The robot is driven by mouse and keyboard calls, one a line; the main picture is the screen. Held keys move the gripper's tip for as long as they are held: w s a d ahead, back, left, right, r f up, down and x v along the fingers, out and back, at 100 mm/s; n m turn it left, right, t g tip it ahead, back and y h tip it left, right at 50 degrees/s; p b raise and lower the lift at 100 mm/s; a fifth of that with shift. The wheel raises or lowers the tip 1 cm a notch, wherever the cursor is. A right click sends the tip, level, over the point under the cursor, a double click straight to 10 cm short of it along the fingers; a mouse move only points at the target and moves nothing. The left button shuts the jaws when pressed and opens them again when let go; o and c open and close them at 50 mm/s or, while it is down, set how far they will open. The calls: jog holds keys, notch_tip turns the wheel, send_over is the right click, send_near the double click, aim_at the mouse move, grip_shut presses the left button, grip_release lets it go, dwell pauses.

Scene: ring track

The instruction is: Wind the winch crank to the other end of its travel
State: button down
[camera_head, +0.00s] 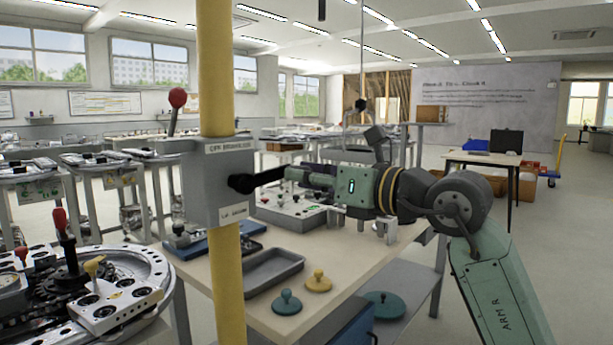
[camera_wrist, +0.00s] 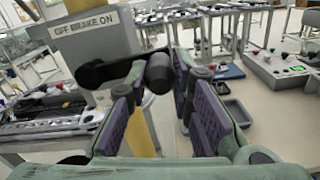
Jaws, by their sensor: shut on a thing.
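The winch is a grey box (camera_head: 215,185) fixed to a yellow post (camera_head: 213,70). A brake lever with a red knob (camera_head: 177,98) stands up from its top left. The black winch crank (camera_head: 268,176) comes off the box's right side and reaches to my gripper (camera_head: 292,175). In the wrist view the crank arm (camera_wrist: 105,72) runs left to right below the "OFF BRAKE ON" plate and ends in a round black grip (camera_wrist: 160,73). My gripper (camera_wrist: 160,84) is shut on this grip, between its purple-padded fingers. The fingers partly hide the grip in the head view.
A work table (camera_head: 335,270) under my arm carries a grey tray (camera_head: 270,268), a control box (camera_head: 300,213) and small knobbed lids. A ring track with levers (camera_head: 95,290) stands at the lower left. Open floor lies to the right.

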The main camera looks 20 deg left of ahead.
jog(key=shift+f+m, duration=0.25)
jog(key=shift+m, duration=0.05)
